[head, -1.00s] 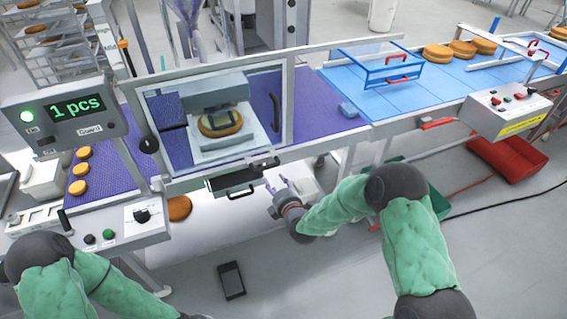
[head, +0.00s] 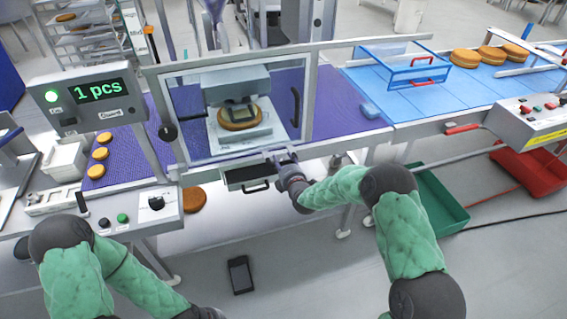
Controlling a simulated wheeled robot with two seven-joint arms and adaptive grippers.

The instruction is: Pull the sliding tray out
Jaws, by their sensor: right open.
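The sliding tray (head: 246,175) is a small dark-fronted unit with a black bar handle. It sits below the front edge of the conveyor, under the clear-windowed guard. My right gripper (head: 283,159) is open and reaches up from below, beside the right end of the tray front. Whether it touches the tray cannot be told, and the handle is not between its fingers. My left arm (head: 95,270) crosses the bottom left corner, and its gripper is out of view.
A round filled piece (head: 239,115) sits in the press behind the guard window. A control panel (head: 150,208) stands left of the tray. A green crate (head: 440,203) and a red crate (head: 535,170) lie on the floor at right.

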